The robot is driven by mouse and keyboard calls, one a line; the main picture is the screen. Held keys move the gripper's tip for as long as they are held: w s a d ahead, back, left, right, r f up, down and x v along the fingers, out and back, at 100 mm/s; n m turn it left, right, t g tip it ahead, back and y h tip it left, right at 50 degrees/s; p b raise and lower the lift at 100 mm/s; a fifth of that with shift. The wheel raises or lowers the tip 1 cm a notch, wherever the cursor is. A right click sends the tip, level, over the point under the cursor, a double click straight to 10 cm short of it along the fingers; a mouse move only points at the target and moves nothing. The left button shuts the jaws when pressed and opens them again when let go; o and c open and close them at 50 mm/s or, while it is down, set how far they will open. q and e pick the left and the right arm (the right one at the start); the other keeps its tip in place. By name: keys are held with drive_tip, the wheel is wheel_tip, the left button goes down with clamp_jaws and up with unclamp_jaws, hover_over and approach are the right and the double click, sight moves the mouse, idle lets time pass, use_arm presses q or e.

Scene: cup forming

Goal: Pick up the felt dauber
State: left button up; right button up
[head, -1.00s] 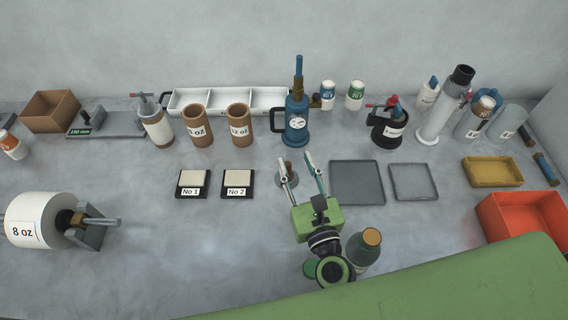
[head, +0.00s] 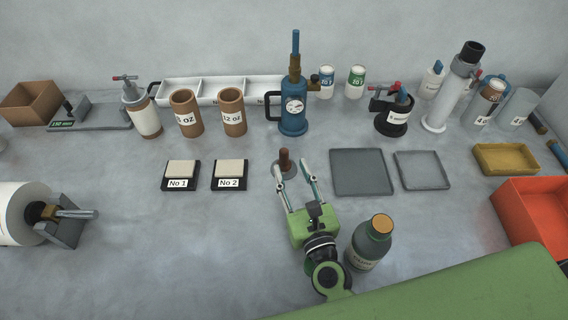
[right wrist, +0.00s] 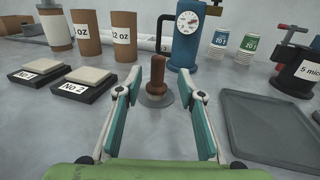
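A small brown upright handle on a grey round base, which I take to be the felt dauber (head: 285,161), stands on the table at the middle. It also shows in the right wrist view (right wrist: 156,89), upright, beyond and between the fingers. My right gripper (head: 294,172) is open and empty, its two fingers spread toward the dauber from the near side. In the right wrist view the right gripper (right wrist: 158,80) has clear space between its fingers, and I see no contact. My left gripper is not in view.
Pads marked No 1 (head: 180,174) and No 2 (head: 229,174) lie left of the dauber. A grey tray (head: 361,172) lies close on the right. A dark bottle (head: 371,243) stands beside my right wrist.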

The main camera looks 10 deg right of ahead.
sight(285, 156)
drive_tip(key=w, duration=0.2)
drive_tip(key=w+p, duration=0.1)
drive_tip(key=w, duration=0.1)
drive_tip(key=w+p, duration=0.1)
drive_tip(key=w, duration=0.1)
drive_tip(key=shift+a+r, duration=0.25)
drive_tip(key=shift+a, duration=0.1)
drive_tip(key=shift+w+f, duration=0.1)
drive_tip(key=shift+w, duration=0.15)
drive_tip(key=shift+s, duration=0.1)
clamp_jaws()
